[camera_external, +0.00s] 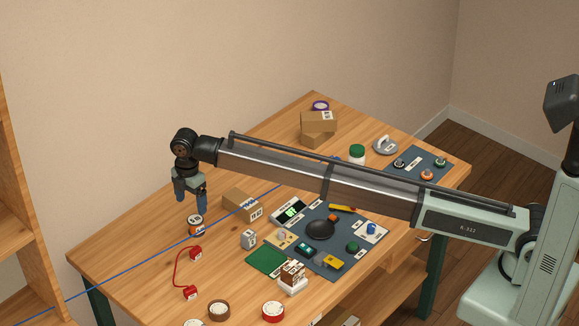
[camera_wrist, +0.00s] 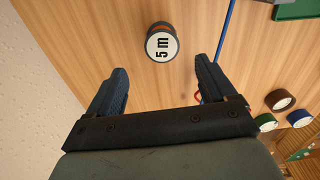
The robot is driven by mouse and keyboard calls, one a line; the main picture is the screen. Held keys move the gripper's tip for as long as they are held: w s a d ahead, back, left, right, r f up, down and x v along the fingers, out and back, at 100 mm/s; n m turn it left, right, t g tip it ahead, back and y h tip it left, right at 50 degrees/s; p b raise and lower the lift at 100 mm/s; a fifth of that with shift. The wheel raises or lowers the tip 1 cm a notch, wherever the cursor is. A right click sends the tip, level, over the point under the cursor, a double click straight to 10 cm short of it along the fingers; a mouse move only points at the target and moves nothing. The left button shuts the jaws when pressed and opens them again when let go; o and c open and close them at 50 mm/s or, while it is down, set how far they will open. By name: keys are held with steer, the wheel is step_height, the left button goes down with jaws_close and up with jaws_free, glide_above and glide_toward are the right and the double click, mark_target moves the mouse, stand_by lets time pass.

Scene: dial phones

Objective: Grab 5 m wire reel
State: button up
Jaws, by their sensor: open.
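The 5 m wire reel (camera_external: 196,226) stands on the table, with orange wire showing and a white end face. In the wrist view the reel (camera_wrist: 162,45) shows its "5 m" label, lying ahead of the fingers and between their lines. My gripper (camera_external: 191,202) is above the reel in the external view, fingers pointing down. In the wrist view my gripper (camera_wrist: 160,82) has its two blue fingers wide apart with nothing between them. The fingers appear apart from the reel.
A blue line (camera_external: 137,264) runs across the scene beside the reel. A cardboard box (camera_external: 240,204) is to the right, a red cord handset (camera_external: 183,270) in front. Several other reels, such as the brown one (camera_external: 218,310), stand at the front edge. The table (camera_external: 120,250) is clear to the left.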

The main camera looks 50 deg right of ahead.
mark_target(195, 219)
steer(key=shift+s+d+f, duration=0.1)
steer(key=shift+f, duration=2.05)
steer(key=shift+s+d+f, duration=0.1)
steer(key=shift+f, duration=2)
steer(key=shift+c, duration=0.3)
steer(key=c, duration=1.1)
